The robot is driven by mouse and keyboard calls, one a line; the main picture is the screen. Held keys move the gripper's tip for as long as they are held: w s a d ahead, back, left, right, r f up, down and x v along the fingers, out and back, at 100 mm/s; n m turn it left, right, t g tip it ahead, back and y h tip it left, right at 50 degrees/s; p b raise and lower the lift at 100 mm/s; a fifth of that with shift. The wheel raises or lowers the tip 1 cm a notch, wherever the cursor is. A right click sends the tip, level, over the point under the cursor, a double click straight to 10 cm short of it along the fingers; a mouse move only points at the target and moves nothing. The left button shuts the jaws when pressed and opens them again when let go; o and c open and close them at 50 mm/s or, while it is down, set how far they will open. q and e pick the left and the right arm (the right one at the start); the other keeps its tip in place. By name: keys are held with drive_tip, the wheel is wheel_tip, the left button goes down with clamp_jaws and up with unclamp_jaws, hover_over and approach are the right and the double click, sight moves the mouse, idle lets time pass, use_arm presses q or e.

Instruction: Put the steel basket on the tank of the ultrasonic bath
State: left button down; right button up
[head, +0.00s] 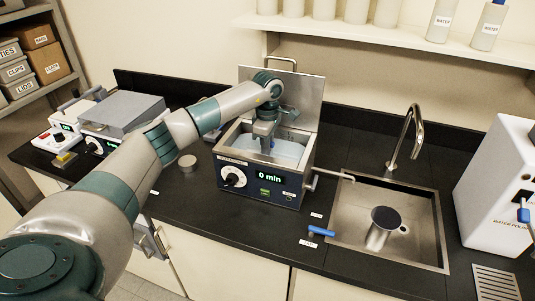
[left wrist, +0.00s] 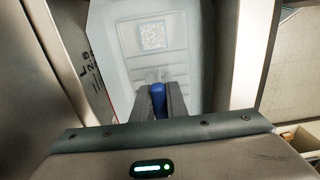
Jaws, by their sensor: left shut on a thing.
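The ultrasonic bath (head: 262,188) stands on the black counter, its lid (head: 305,97) raised behind its open tank (head: 297,150). The display reads 0 min. My left gripper (head: 265,145) points down over the tank. In the left wrist view my gripper (left wrist: 158,92) is shut on a blue grip (left wrist: 158,97), apparently the handle of the steel basket. The basket's body is hard to make out: pale stepped surfaces and a speckled square show beyond the fingers. I cannot tell whether it hangs or rests. My right gripper is not in view.
A sink (head: 437,232) with a tap (head: 408,135) lies to the right, with a steel cup (head: 378,238) in it. A drain pipe (head: 335,175) juts from the bath's right side. A white water purifier (head: 497,190) stands far right. Other instruments (head: 122,113) stand left.

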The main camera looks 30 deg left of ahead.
use_arm(q)
drive_tip(key=c, duration=1.8)
unclamp_jaws()
drive_tip(key=shift+o, duration=0.2)
drive_tip(key=shift+r, duration=0.15)
drive_tip(key=shift+r, duration=0.35)
wheel_tip(320, 180, up, 10)
drive_tip(key=b, duration=0.4)
drive_tip(key=shift+b, duration=0.35)
drive_tip(key=shift+r, duration=0.65)
